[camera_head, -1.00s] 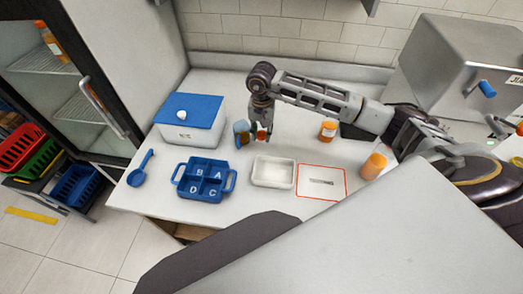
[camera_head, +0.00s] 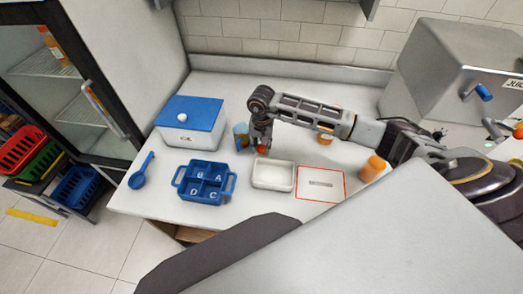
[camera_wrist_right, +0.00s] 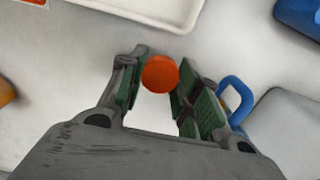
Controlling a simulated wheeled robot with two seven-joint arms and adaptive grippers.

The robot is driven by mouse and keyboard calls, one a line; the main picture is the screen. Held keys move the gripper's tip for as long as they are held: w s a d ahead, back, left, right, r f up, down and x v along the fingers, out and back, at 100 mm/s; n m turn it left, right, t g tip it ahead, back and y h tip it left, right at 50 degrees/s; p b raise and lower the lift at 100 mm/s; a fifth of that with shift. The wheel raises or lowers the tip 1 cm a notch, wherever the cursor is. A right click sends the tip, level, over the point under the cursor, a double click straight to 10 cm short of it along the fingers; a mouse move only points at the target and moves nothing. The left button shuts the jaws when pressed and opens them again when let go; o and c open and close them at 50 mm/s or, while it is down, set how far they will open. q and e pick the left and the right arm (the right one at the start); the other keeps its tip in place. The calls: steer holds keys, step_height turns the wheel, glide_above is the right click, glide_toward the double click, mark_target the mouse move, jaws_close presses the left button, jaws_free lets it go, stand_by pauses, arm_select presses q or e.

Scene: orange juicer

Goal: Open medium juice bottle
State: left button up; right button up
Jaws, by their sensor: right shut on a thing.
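My right gripper (camera_head: 261,146) is low over the table, between the blue-handled cup and the white tray. In the right wrist view its fingers (camera_wrist_right: 160,85) are closed around a round orange cap (camera_wrist_right: 160,73). The cap also shows as an orange spot (camera_head: 262,150) at the fingertips in the head view. I cannot tell whether a bottle is under it. An orange-capped bottle (camera_head: 373,169) stands at the right of the table. Another orange bottle (camera_head: 325,138) stands behind, partly hidden by my right arm. My left gripper is not in view.
A white tray (camera_head: 272,186) and a red-outlined mat (camera_head: 321,198) lie in front. A blue-handled cup (camera_head: 241,135) stands close left of the gripper. A blue compartment tray (camera_head: 204,168), blue spoon (camera_head: 140,172) and blue-lidded box (camera_head: 190,140) are left. A juicer (camera_head: 450,75) stands right.

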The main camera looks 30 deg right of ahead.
mark_target(261, 147)
steer(key=shift+f, duration=1.55)
steer(key=shift+f, duration=0.15)
steer(key=o, duration=1.1)
